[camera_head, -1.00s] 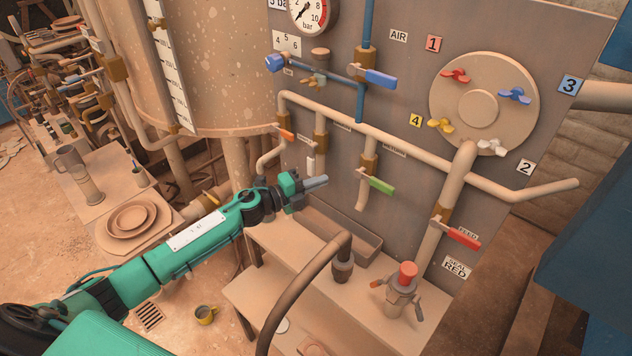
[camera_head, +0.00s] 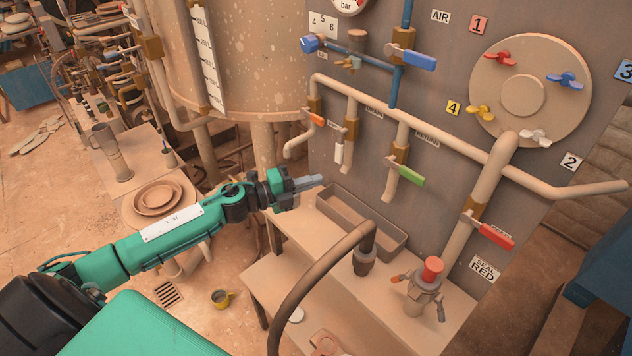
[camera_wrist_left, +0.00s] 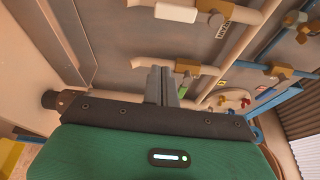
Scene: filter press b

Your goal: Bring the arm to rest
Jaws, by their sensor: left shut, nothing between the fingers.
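My left gripper (camera_head: 308,183) reaches in from the left on a green arm. Its fingers are shut with nothing between them. It hangs in free air above the left end of the grey trough (camera_head: 365,215), in front of the panel, and looks apart from the valves. In the left wrist view its closed fingers (camera_wrist_left: 161,86) point toward the panel, with pipes and valve handles beyond. My right gripper is not in view.
The panel carries a green-handled valve (camera_head: 410,174), a red-handled valve (camera_head: 495,236), an orange handle (camera_head: 314,117) and a round plate (camera_head: 490,90) with coloured knobs. A curved hose (camera_head: 300,285) rises in front of the bench.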

